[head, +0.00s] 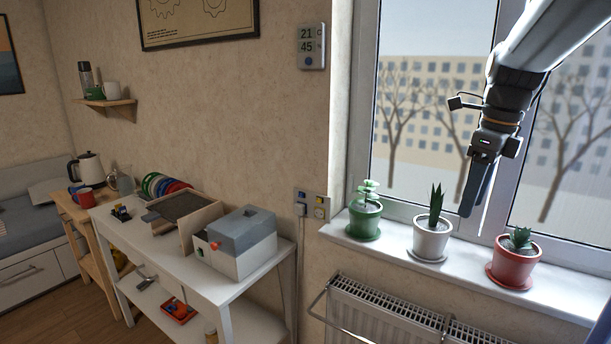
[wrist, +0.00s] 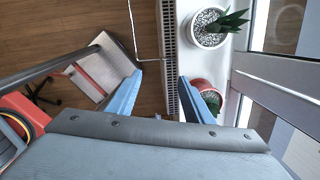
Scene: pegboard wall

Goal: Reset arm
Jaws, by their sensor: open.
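My arm comes in from the top right of the head view, in front of the window. My gripper (head: 474,205) points down above the windowsill, between the white pot and the red pot in the picture. In the wrist view my gripper (wrist: 160,85) has its two blue fingers spread apart with nothing between them. Below it the wrist view shows the floor and the radiator (wrist: 168,50).
On the windowsill (head: 395,252) stand a green pot (head: 364,222), a white pot (head: 432,242) and a red pot (head: 512,262), each with a plant. A radiator (head: 390,318) is below. A white table (head: 215,290) at left holds a grey-lidded box (head: 240,240).

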